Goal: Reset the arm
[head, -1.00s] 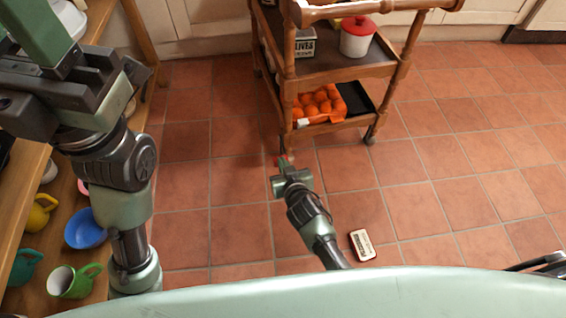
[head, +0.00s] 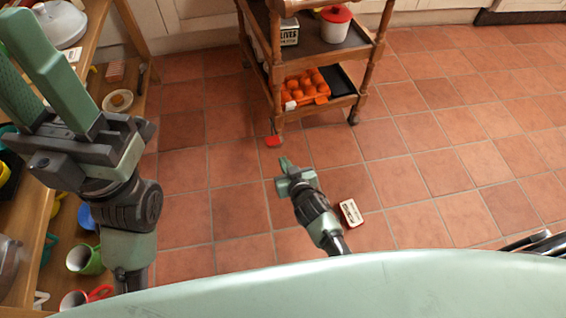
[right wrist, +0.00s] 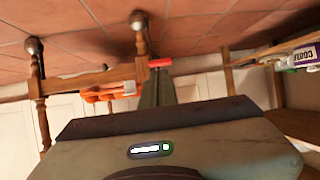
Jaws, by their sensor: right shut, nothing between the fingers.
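My right gripper (head: 284,163) is shut and empty, low over the tiled floor in front of the wooden trolley. Its closed fingers (right wrist: 158,88) also show in the right wrist view. A small red object (head: 272,141) lies on the floor by a trolley leg, apart from the fingertips in the head view. In the right wrist view the red object (right wrist: 160,62) appears just beyond the fingertips. My left gripper (head: 35,75) is at the upper left, over the wooden shelf unit. Its two long fingers stand apart, with nothing seen between them.
The wooden trolley (head: 330,105) holds an orange tray of round orange items (head: 305,90) and a red-lidded white pot (head: 335,24). A small white and dark block (head: 350,212) lies on the floor. Shelves (head: 30,235) with mugs stand left. Floor right is clear.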

